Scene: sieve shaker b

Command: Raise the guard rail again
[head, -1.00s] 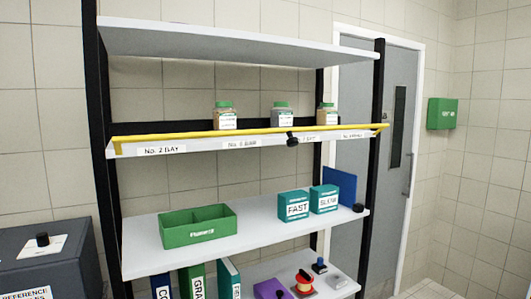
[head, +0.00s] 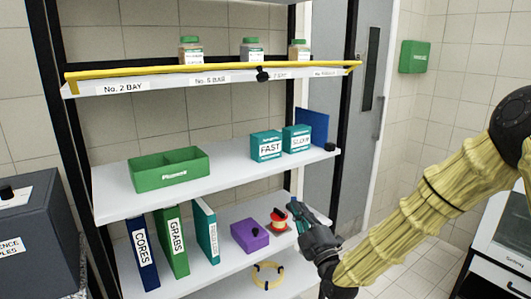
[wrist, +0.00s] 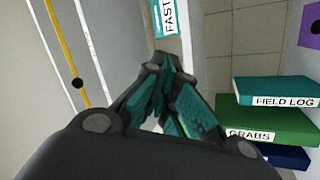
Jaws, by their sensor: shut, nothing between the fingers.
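The guard rail is a yellow bar (head: 180,69) running along the front edge of the upper jar shelf (head: 130,87), low, at about the level of the shelf top. A black knob (head: 262,74) sits at the shelf's front near mid-length. In the wrist view the yellow rail (wrist: 62,42) runs down the left side, with a black knob (wrist: 78,84) beside it. My gripper (head: 295,206) is at the right of the rack, in front of the lower shelves, well below the rail and apart from it. Its teal-padded fingers (wrist: 170,68) are shut and empty.
The middle shelf (head: 112,190) holds a green tray (head: 168,182) and FAST (head: 266,146) and SLOW (head: 297,139) boxes. Binders (head: 173,240) and a purple box (head: 249,235) are below. Space before the rail looks clear.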

